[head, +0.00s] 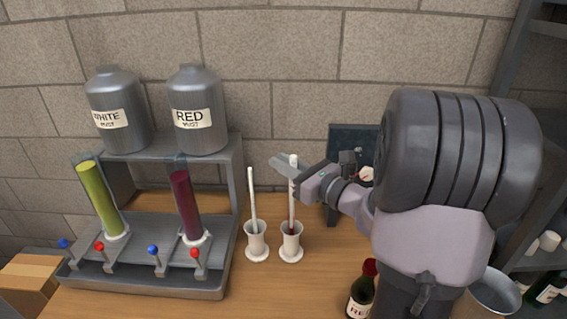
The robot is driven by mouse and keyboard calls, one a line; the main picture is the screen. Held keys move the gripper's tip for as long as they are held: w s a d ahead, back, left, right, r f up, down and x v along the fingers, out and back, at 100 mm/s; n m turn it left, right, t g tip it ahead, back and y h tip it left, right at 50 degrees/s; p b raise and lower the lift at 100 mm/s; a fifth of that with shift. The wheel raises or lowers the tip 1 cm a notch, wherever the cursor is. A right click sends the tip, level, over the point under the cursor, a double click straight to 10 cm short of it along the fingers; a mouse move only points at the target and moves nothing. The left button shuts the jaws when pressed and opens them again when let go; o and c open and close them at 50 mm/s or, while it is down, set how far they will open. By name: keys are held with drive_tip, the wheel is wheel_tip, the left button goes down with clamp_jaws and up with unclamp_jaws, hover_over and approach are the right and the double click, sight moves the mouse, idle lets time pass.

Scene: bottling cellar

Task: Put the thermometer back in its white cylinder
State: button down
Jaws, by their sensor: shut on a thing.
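My gripper (287,170) is shut on the upper part of the thermometer (292,208), a thin white rod with a dark red lower part. The thermometer is near upright, its top just above the jaws. Its lower end meets the mouth of the right white cylinder (291,243); how deep it sits inside I cannot tell. The left white cylinder (256,243) stands close beside it on the wooden bench. A second thin white rod (252,195) stands in that one, leaning slightly left.
A grey metal rack (150,288) with yellow-green and dark red tubes, small taps and two must canisters stands at left. A dark bottle (361,292) with a red cap is at the front, near a metal bucket (494,293). A dark board (345,145) stands behind my gripper.

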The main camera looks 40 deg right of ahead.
idle(0.4)
drive_tip(key=shift+f+b, duration=1.55)
drive_tip(key=shift+f, duration=1)
drive_tip(key=c, duration=1.3)
unclamp_jaws()
drive_tip(key=shift+s, duration=0.1)
drive_tip(key=p, duration=0.4)
approach(290, 184)
drive_tip(key=s, duration=0.1)
drive_tip(key=s+d, duration=0.1)
drive_tip(key=s, duration=0.1)
drive_tip(key=s+f, duration=0.1)
drive_tip(key=shift+s+d, duration=0.15)
drive_tip(key=shift+d, duration=0.2)
